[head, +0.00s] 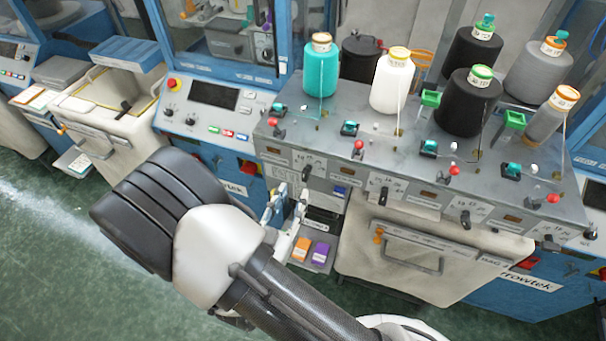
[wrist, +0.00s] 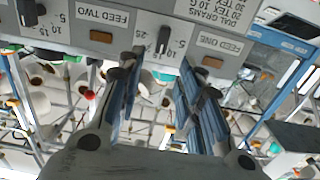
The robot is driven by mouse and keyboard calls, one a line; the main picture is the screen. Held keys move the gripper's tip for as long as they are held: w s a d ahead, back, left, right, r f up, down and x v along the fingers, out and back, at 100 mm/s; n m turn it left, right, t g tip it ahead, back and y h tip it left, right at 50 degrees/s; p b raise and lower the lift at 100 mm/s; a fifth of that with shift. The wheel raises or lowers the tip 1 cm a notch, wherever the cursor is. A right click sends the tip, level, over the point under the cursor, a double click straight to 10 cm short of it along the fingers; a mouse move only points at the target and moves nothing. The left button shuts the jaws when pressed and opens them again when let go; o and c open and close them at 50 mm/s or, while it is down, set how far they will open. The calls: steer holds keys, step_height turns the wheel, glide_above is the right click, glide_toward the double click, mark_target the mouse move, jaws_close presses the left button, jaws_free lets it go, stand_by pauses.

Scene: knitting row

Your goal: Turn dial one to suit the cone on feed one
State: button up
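The turquoise cone (head: 320,70) stands at the left end of the grey feed unit, above the leftmost dial (head: 306,173). In the wrist view the black dial (wrist: 163,40) sits beside the FEED ONE label (wrist: 217,41), with printed numbers including 5, 10 and 15 around it. Its exact setting is too small to read. My gripper (head: 289,200) is below and left of that dial in the head view. In the wrist view my gripper (wrist: 158,72) is open and empty, its fingers either side of the dial in the picture; no contact shows.
The neighbouring FEED TWO dial (wrist: 27,14) is at the wrist view's upper left. A white cone (head: 392,80), black cones and grey cones stand along the unit. Orange (head: 301,249) and purple (head: 320,252) blocks lie on a shelf below. Red-knobbed levers line the unit's top.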

mark_target(304, 174)
steer(key=x, duration=0.8)
jaws_close()
